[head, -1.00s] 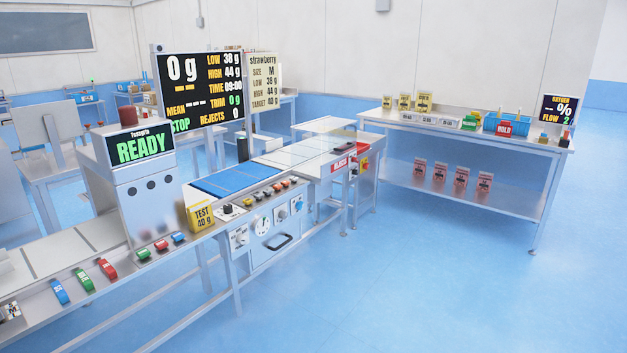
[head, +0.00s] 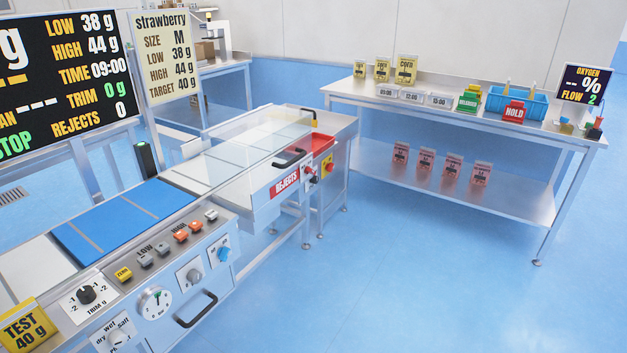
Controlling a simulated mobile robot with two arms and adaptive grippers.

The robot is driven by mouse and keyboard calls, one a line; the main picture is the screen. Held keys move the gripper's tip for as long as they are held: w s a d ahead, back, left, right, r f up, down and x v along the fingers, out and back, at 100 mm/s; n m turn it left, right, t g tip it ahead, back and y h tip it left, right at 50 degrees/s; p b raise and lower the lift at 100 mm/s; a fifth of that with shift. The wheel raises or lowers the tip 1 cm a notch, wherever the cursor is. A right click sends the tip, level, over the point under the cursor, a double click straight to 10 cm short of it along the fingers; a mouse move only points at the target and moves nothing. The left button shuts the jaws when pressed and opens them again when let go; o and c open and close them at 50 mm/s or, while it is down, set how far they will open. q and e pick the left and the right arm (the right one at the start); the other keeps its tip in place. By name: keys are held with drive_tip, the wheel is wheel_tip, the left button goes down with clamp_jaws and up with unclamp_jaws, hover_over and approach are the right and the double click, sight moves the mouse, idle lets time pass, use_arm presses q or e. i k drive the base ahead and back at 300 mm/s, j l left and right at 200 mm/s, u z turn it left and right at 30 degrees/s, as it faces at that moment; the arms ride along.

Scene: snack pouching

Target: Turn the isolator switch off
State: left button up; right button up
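Beyond the red REJECTS sign (head: 285,182) at the far end of the weighing line, two small controls show. One is a yellow plate with a red knob or button (head: 327,168). The other is a pale plate with a small red and dark control (head: 311,173). Either could be the isolator switch; they are too small to tell which, or how a handle is turned. The front panel also has a blue rotary knob (head: 222,254) and a grey one (head: 194,276). Neither of my grippers is in view.
The line's front panel carries a drawer handle (head: 196,309) and several coloured buttons. A steel bench (head: 460,104) with pouches, signs and a blue crate (head: 519,101) stands at the back right. The blue floor (head: 400,270) in front is clear.

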sight(329, 167)
drive_tip(key=i+l, duration=0.1)
drive_tip(key=i, duration=0.35)
drive_tip(key=i+l+z, duration=0.15)
drive_tip(key=i, duration=0.3)
drive_tip(key=i+l+z, duration=0.45)
drive_tip(key=i, duration=0.4)
drive_tip(key=i+z, duration=0.45)
drive_tip(key=i, duration=0.35)
drive_tip(key=i+l+u, duration=0.1)
drive_tip(key=i+u, duration=0.3)
drive_tip(key=i+l+u, duration=0.35)
drive_tip(key=i, duration=0.25)
drive_tip(key=i+l+u, duration=0.25)
drive_tip(key=i+u, duration=0.15)
drive_tip(key=i, duration=0.05)
